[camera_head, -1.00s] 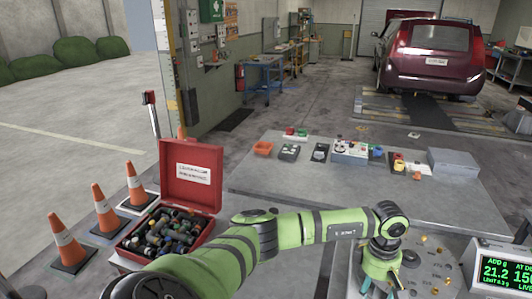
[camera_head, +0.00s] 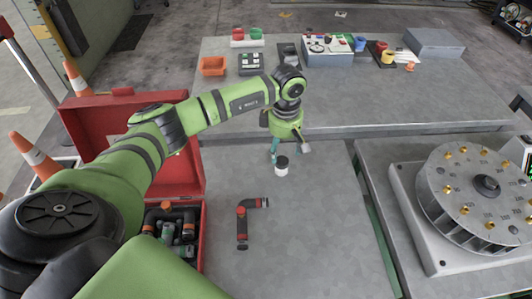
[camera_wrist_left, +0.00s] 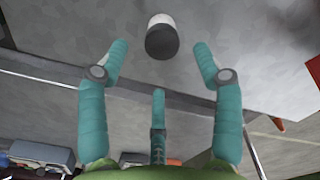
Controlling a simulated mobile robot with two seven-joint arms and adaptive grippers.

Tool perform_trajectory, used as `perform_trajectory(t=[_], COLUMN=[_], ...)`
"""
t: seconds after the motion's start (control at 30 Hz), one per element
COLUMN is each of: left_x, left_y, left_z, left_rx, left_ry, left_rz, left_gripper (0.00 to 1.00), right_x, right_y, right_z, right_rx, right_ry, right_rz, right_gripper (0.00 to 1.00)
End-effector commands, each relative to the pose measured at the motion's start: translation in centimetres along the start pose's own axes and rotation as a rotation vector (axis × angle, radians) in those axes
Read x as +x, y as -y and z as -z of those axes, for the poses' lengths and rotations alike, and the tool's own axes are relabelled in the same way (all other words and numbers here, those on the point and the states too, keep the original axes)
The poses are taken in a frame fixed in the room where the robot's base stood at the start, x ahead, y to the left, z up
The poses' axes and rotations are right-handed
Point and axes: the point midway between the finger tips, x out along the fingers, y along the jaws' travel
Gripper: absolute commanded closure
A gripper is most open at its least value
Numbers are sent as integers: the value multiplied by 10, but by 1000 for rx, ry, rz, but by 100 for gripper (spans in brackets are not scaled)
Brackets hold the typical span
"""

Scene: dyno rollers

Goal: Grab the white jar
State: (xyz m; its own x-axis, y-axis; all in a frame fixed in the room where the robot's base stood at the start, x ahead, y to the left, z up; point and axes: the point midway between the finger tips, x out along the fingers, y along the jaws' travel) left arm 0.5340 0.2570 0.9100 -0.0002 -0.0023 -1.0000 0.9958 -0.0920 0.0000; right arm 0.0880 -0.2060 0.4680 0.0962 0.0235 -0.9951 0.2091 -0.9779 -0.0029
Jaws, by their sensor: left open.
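The white jar (camera_head: 281,170) with a dark lid stands on the near grey table, close to its far edge. It also shows in the left wrist view (camera_wrist_left: 160,28), beyond the fingertips with the dark lid facing the camera. My left gripper (camera_head: 289,150) hangs just above and behind the jar in the head view. Its teal fingers (camera_wrist_left: 160,60) are spread open, with nothing between them. One finger appears close to the jar in the head view; the wrist view shows a gap. My right gripper is in neither view.
A red-and-black angled part (camera_head: 247,214) lies left of the jar. The open red toolbox (camera_head: 199,185) stands at left. A round numbered device (camera_head: 480,195) stands at right. Small items and an orange bin (camera_head: 213,66) sit on the far table.

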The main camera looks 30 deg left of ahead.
Motion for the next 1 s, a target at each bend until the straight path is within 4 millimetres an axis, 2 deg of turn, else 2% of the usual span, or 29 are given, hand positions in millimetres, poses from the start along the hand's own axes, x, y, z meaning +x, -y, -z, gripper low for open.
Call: perform_trajectory(t=[0.1,0.23,0.33,0.53,0.8,0.93,0.97,1.0], left_x=[16,24,36,68,69,69,69,69], left_y=[0,1,2,2,2,2,2,2], left_z=[0,1,0,0,0,0,0,0], left_rx=[-1,-2,-2,-2,-1,-1,-1,-1], left_ry=[0,0,0,1,-1,-1,-1,-1], left_rz=[1,2,4,2,1,1,1,1], left_gripper=[34,34,34,34,34,86,96,96], right_x=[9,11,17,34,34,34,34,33], right_y=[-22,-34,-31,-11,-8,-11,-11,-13], right_z=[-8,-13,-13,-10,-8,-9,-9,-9], right_rx=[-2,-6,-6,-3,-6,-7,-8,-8], right_ry=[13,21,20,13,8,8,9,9], right_rz=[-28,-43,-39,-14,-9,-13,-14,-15], right_gripper=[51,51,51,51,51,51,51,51])
